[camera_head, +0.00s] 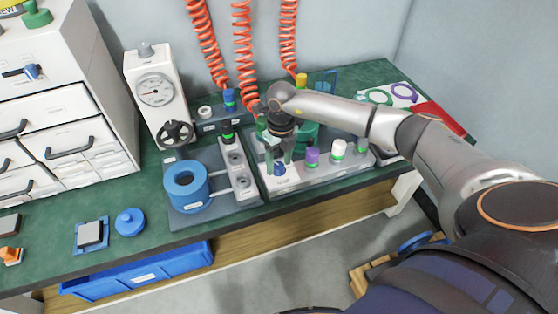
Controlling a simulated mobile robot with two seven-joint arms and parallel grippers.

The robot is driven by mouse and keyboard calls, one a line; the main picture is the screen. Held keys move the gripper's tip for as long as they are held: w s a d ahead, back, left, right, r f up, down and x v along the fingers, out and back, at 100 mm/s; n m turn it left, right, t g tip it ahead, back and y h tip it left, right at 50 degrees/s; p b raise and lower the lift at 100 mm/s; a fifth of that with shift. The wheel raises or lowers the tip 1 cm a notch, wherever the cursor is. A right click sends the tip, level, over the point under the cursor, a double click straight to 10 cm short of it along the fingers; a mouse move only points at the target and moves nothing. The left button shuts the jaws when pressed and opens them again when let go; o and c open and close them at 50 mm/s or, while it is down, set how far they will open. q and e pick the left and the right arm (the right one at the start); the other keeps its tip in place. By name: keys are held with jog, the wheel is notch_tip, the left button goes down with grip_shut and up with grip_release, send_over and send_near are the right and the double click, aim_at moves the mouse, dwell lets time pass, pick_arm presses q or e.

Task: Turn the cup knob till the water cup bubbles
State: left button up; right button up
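My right gripper (279,160) reaches in from the right and points down over the left end of the grey valve block (325,173). Its two fingers show a gap between them. A small blue knob (279,169) on the block lies just below or between the fingertips; I cannot tell if they touch it. A purple knob (312,155) and a green-and-white knob (338,149) stand to its right. A green vessel (308,136), perhaps the water cup, stands behind them, partly hidden by my arm; no bubbles can be made out. My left gripper is not in view.
A blue open cylinder (186,187) stands on a grey fixture left of the block. A gauge (156,90) with a black handwheel (175,133) stands behind it. Orange coiled hoses (242,50) hang at the back.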

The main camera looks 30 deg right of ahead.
aim_at(280, 164)
jog(key=shift+o, duration=0.5)
jog(key=shift+r, duration=0.35)
notch_tip(280, 164, up, 12)
jog(key=p, duration=0.1)
jog(key=shift+d+p, duration=0.25)
jog(key=shift+p, duration=0.05)
jog(key=shift+f, duration=0.1)
